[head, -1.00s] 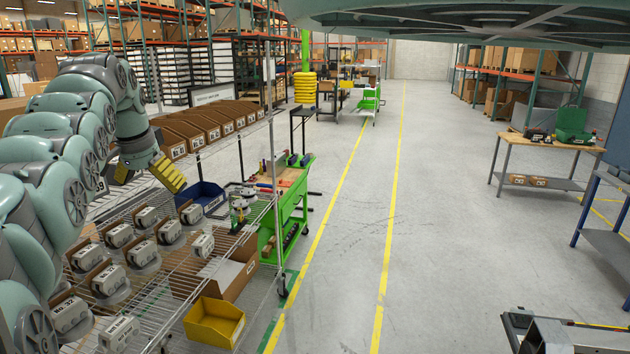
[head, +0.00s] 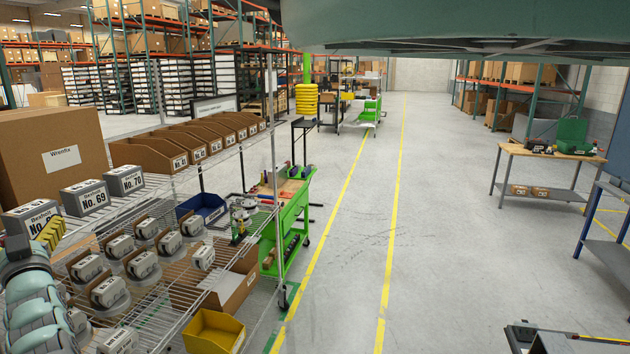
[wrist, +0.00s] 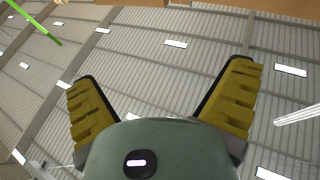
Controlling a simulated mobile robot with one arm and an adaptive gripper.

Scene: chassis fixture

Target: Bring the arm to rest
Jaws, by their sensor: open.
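My gripper (head: 48,232) shows at the left edge of the head view, with yellow ridged fingers pointing up. It is in front of the wire shelf rack, near the grey labelled boxes. In the wrist view my gripper (wrist: 162,100) has its two yellow fingers spread wide apart, with nothing between them. My arm is folded low in the left corner of the head view, partly cut off by the picture's edge.
The wire rack (head: 228,262) beside my arm holds several grey parts, a large cardboard box (head: 50,160), a blue bin (head: 203,205) and a yellow bin (head: 214,332). A green cart (head: 288,235) stands behind it. A workbench (head: 545,153) is at right. The middle floor is clear.

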